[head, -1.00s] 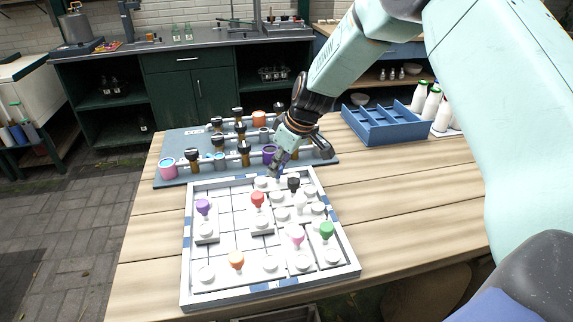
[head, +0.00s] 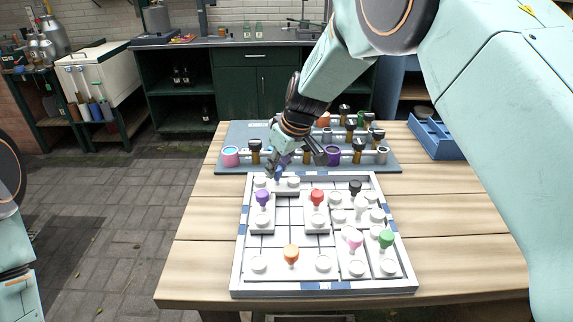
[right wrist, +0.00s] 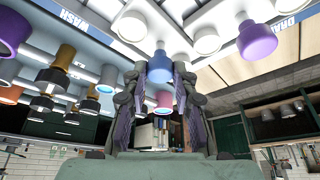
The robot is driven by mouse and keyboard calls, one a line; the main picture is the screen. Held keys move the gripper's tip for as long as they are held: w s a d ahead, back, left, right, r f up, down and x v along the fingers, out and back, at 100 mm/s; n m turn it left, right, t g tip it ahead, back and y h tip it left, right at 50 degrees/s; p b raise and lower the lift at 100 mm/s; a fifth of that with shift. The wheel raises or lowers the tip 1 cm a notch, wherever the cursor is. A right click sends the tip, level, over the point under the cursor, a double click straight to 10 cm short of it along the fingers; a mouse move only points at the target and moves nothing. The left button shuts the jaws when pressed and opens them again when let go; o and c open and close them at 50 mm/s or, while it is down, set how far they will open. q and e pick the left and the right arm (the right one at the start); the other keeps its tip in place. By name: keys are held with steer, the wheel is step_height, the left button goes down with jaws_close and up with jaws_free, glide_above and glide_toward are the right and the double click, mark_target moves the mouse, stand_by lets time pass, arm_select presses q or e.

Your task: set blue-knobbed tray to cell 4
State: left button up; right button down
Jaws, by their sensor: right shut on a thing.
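My right gripper (head: 275,172) is at the far left corner of the white framed board (head: 324,289), shut on the blue knob of a tray. The blue knob shows between the fingers in the right wrist view (right wrist: 170,64). The tray's white round pieces (head: 261,182) show in the far row at the left, on both sides of the knob; the fingers partly hide the tray. I cannot tell whether it touches the board floor. Cell numbers are not legible. My left gripper is out of view.
The purple-knobbed tray (head: 262,199) sits just nearer, and the red-knobbed tray (head: 317,197) to its right. Black (head: 355,187), pink (head: 355,241), green (head: 386,238) and orange (head: 291,253) knobs are also on the board. Bare squares lie mid-board.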

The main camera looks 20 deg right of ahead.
steer(key=shift+w+a+r, duration=0.15)
steer(key=shift+w+r, duration=0.05)
steer(key=shift+r, duration=0.05)
steer(key=c, duration=1.5)
jaws_free()
steer(key=o, duration=0.4)
steer(key=shift+s+a, duration=0.1)
steer(key=shift+a, duration=0.1)
steer(key=shift+o, duration=0.2)
steer(key=shift+f, duration=0.1)
steer(key=shift+d, duration=0.25)
steer(key=v, duration=1.2)
steer(key=shift+s+f, duration=0.1)
steer(key=shift+s, duration=0.05)
